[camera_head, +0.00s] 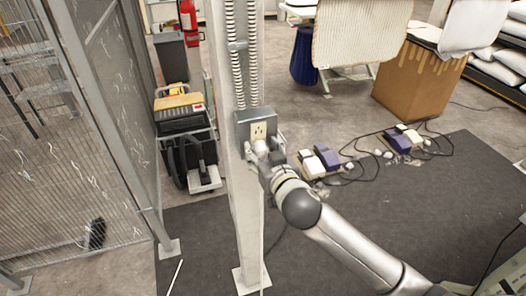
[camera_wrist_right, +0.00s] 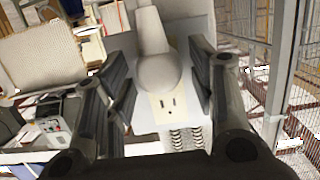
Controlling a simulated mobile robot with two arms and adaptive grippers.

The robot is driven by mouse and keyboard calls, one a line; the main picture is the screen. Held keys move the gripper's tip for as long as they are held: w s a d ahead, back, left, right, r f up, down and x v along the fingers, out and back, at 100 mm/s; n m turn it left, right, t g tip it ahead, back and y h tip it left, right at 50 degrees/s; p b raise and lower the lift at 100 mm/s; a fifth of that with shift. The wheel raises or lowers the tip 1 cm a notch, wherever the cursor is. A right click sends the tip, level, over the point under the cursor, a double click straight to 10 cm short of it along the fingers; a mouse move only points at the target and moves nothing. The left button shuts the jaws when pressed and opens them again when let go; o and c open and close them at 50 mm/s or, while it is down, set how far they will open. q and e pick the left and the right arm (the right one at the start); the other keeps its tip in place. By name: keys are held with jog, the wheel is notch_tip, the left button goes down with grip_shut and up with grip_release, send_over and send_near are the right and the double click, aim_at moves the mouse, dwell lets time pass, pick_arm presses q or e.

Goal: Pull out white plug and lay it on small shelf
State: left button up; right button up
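The white plug (camera_head: 261,148) sits at the lower part of the outlet plate (camera_head: 258,129) on a grey box (camera_head: 242,131) fixed to the post. In the right wrist view the plug (camera_wrist_right: 155,70) has a rounded head and a thick stem, and covers part of the outlet plate (camera_wrist_right: 168,107). My right gripper (camera_head: 264,158) is at the plug. In the wrist view its two dark fingers (camera_wrist_right: 162,85) stand apart on either side of the plug, with a visible gap at the right finger. I cannot make out a small shelf. My left gripper is not in view.
The pale post (camera_head: 249,220) carries ribbed conduits (camera_head: 240,50) above the box. A wire mesh fence (camera_head: 70,140) stands to the left, with a black machine (camera_head: 187,135) behind. Purple and white devices (camera_head: 320,160) with cables lie on the floor to the right.

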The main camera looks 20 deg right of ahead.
aim_at(264, 156)
jog(key=c, duration=0.7)
jog(key=shift+c, duration=0.2)
jog(key=shift+s, duration=0.3)
jog(key=shift+s+d, duration=0.1)
jog(key=shift+s, duration=2.2)
